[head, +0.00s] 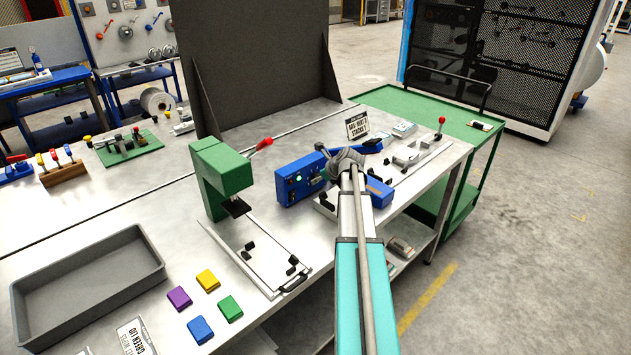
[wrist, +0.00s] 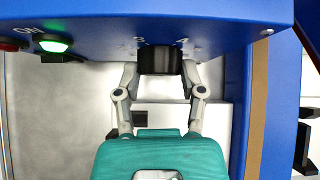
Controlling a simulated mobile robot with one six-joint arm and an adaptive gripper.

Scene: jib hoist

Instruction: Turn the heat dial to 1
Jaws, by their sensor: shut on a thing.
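The heat dial (wrist: 160,60) is a black knob on the front of the blue machine (wrist: 225,25) in the wrist view. A few white marks, one looking like a 4, show around it; its pointer and setting cannot be read. My gripper (wrist: 160,72) has one grey finger on each side of the dial and is shut on it. In the head view the blue machine (head: 292,184) stands on the bench, and my arm hides the dial and my fingertips.
A lit green lamp (wrist: 54,44) marked ON and a red button (wrist: 12,45) sit left of the dial. A green press (head: 212,175) stands left of the machine. A grey tray (head: 88,285) and several coloured blocks lie on the bench's near left.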

